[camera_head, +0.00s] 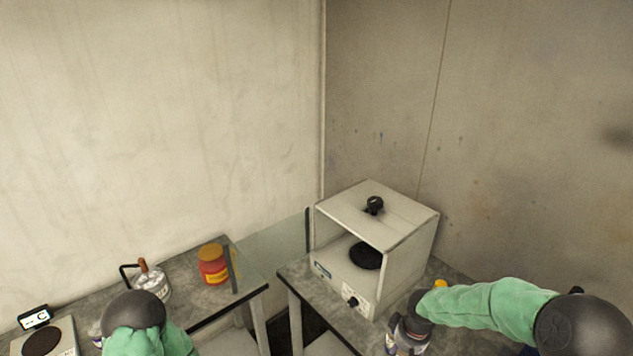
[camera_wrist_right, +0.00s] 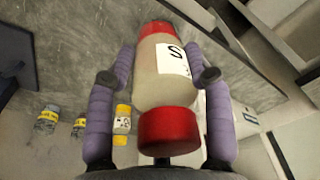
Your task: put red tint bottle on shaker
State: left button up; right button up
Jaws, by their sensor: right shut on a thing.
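The red tint bottle (camera_wrist_right: 165,75) is pale and clouded with a red cap, a red far end and a white label marked S. My right gripper (camera_wrist_right: 160,78) is shut on it, with purple fingers on both sides of its body. In the head view, my right gripper (camera_head: 408,335) is at the front right of the shaker, outside it, and the bottle is mostly hidden there. The shaker (camera_head: 400,250) is a white open-fronted box with an empty black round pad (camera_head: 366,256) inside and a black knob on top. My left arm shows at the lower left, its gripper hidden.
A glass panel (camera_head: 275,245) stands between the tables. Several yellow-banded bottles (camera_wrist_right: 122,122) show in the wrist view.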

jog(key=s+a+m, duration=0.3)
jog(key=s+a, duration=0.1)
jog(key=a, duration=0.1)
notch_tip(320, 180, down, 13)
jog(key=b, duration=1.3)
jog(key=shift+w, duration=0.25)
